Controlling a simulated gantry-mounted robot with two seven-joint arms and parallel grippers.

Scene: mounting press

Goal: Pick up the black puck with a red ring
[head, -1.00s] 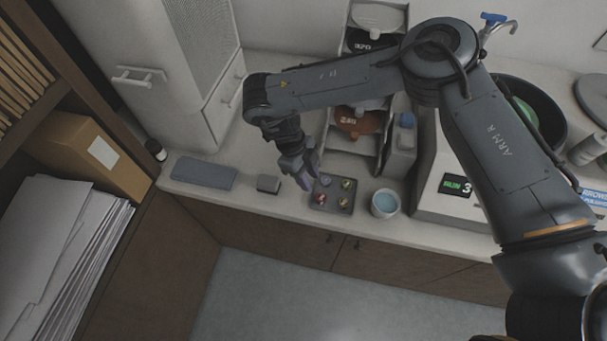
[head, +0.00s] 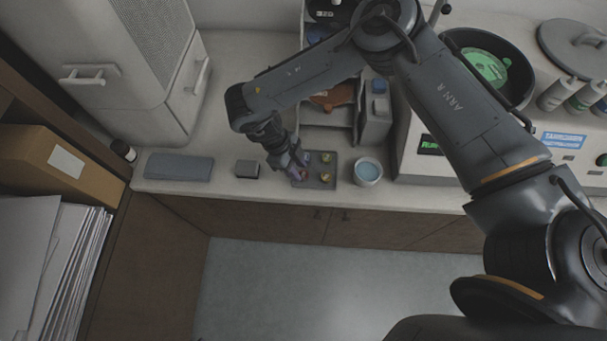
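A small dark tray (head: 318,184) with several small pucks stands on the counter near its front edge. Pucks with yellowish marks show on its right side, one toward the back (head: 326,158) and one toward the front (head: 325,177). My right gripper (head: 297,173) points down at the tray's left side, its fingertips at or just above the pucks there. The fingers cover the front left spot, and a small reddish patch shows beside them. I cannot clearly make out the black puck with a red ring, nor whether the fingers are closed on anything. My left gripper is out of view.
A cup of blue liquid (head: 367,171) stands right of the tray. A small grey block (head: 246,169) and a flat grey-blue slab (head: 179,167) lie to the left. A shelf rack (head: 327,138) stands behind, and the white press (head: 425,170) is farther right.

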